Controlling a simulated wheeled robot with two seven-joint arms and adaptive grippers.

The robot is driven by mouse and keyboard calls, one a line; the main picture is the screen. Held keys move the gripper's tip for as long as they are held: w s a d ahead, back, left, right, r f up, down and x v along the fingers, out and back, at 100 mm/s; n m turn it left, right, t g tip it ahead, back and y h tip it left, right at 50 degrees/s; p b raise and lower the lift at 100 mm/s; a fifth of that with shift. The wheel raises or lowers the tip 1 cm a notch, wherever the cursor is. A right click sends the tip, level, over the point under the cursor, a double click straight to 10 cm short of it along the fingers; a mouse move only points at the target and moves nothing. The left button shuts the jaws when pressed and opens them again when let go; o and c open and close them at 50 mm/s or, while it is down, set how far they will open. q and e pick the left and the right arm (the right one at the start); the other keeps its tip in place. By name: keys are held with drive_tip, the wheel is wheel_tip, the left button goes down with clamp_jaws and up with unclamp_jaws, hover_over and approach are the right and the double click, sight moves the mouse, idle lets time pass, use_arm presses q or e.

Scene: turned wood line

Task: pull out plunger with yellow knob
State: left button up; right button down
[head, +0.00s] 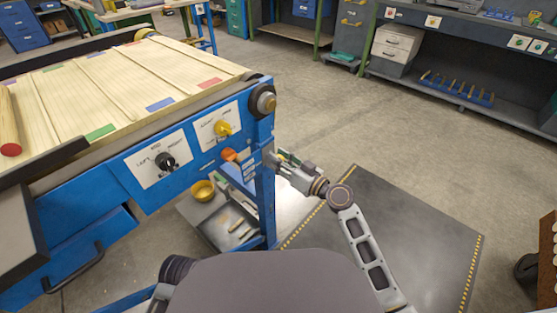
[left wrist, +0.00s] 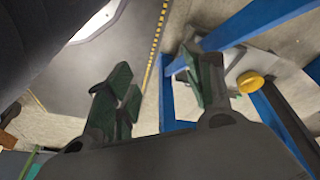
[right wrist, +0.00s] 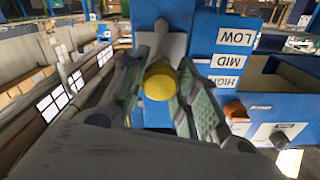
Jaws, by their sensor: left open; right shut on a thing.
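The plunger's yellow knob (right wrist: 160,80) sits between the green-padded fingers of my right gripper (right wrist: 163,100) in the right wrist view. The fingers are shut on it, beside the LOW, MID and HIGH labels (right wrist: 231,61). In the head view my right gripper (head: 276,158) is at the right end of the blue machine frame (head: 265,195), and I cannot make out the plunger knob there. My left gripper (left wrist: 165,88) is open and empty in the left wrist view, its fingers wide apart, low near the blue frame legs.
A yellow dial (head: 222,128), a black dial (head: 166,161) and an orange knob (head: 229,155) are on the blue front panel. The slatted wooden top (head: 130,80) is above. The dark floor mat (head: 400,230) is clear.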

use_arm(q)
wheel_tip(320, 180, up, 3)
drive_tip(key=shift+w+d+f+t+b, duration=0.1)
drive_tip(key=shift+d+f+t+b, duration=0.15)
drive_tip(key=shift+b, duration=0.4)
use_arm(e)
drive_tip(key=v, duration=0.2)
drive_tip(key=shift+s+d, duration=0.25)
drive_tip(key=shift+d, duration=0.05)
use_arm(q)
drive_tip(key=shift+a, duration=0.1)
use_arm(e)
drive_tip(key=c, duration=1.5)
unclamp_jaws()
drive_tip(key=shift+f, duration=0.1)
drive_tip(key=o, duration=0.4)
drive_tip(key=shift+s+d, duration=0.2)
use_arm(q)
drive_tip(key=shift+s+f, duration=0.2)
use_arm(e)
drive_tip(key=shift+a, duration=0.1)
use_arm(q)
drive_tip(key=shift+w+r, duration=0.1)
drive_tip(key=shift+r, duration=0.05)
